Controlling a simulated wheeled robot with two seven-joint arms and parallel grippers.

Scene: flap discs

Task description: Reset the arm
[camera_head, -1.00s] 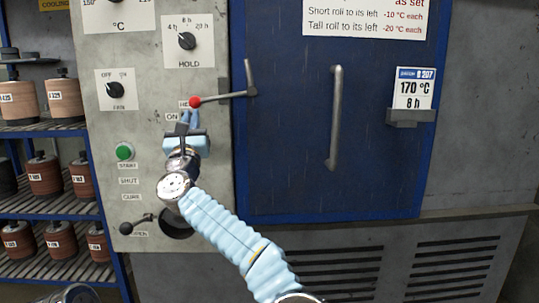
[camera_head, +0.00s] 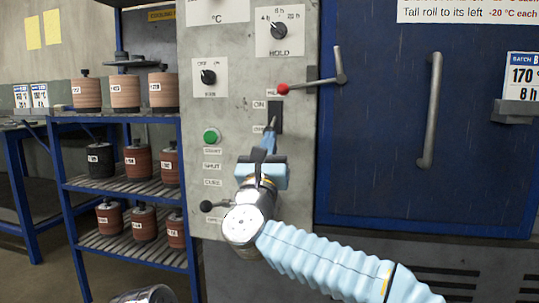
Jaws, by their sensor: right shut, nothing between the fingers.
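My right arm, in a light blue ribbed sleeve, comes in from the lower right in the head view. Its right gripper (camera_head: 271,132) points up at the grey control panel (camera_head: 230,125), with its fingers shut and empty. The fingertips appear just below or in front of a dark switch (camera_head: 276,114) beside an "ON" label; I cannot tell whether they touch it. My left gripper is not in view; a rounded metal part shows at the bottom edge.
A green button (camera_head: 211,136), a HOLD dial (camera_head: 278,30) and a black-knobbed lever (camera_head: 207,206) are on the panel. The blue oven door (camera_head: 380,150) is at right. A blue rack (camera_head: 125,184) holds brown rolls at left.

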